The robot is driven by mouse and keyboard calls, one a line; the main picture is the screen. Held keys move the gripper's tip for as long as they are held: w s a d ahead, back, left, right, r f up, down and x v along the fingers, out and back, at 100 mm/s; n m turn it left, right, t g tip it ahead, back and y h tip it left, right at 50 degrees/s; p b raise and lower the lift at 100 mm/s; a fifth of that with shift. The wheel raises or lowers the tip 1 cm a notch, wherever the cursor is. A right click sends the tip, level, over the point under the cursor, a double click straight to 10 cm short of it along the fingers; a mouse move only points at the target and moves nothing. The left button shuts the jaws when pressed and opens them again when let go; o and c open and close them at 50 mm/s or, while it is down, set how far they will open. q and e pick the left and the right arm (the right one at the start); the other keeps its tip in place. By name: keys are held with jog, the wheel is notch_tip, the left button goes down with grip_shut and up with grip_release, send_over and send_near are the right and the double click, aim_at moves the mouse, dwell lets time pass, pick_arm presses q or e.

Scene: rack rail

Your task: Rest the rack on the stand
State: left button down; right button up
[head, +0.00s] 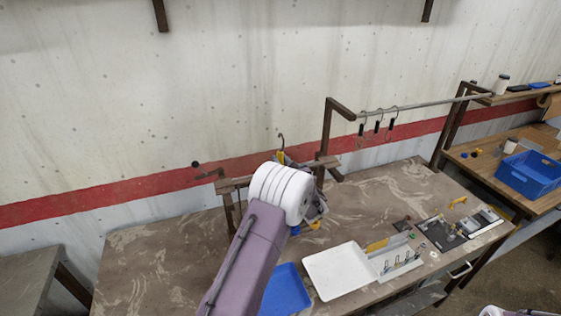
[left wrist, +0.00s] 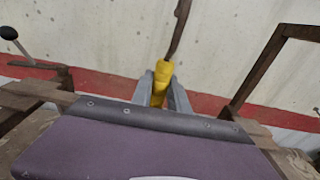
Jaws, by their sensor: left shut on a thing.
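My left gripper (left wrist: 160,88) is shut on a yellow grip with a dark metal hook rising from it (left wrist: 161,80). In the head view the hook (head: 281,140) stands up above my white wrist, which hides most of the gripper. A brown stand with wooden blocks (head: 326,161) is behind the gripper; its left part (head: 228,186) shows beside my wrist. Its middle is hidden. A grey rail (head: 430,103) rests across brown posts to the right, with several black-handled hooks (head: 378,126) hanging from it. I cannot tell which piece is the rack. My right gripper is out of view.
A white tray (head: 335,272), a blue tray (head: 285,290) and a grey organizer (head: 395,260) lie on the marbled table (head: 150,255). Small parts and a dark board (head: 440,235) lie at its right. A blue crate (head: 530,175) is on the side bench. The table's left part is clear.

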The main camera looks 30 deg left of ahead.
pick_arm(q)
jog(key=shift+f+b, duration=0.15)
jog(key=shift+b, duration=0.15)
jog(key=c, duration=1.2)
grip_release()
jog(key=shift+s+f, duration=0.1)
jog(key=shift+s+d, duration=0.1)
jog(key=shift+d, duration=0.15)
jog(key=b+v, duration=0.4)
jog(key=v, duration=0.4)
jog(key=shift+s+d, duration=0.2)
jog(key=shift+s, duration=0.05)
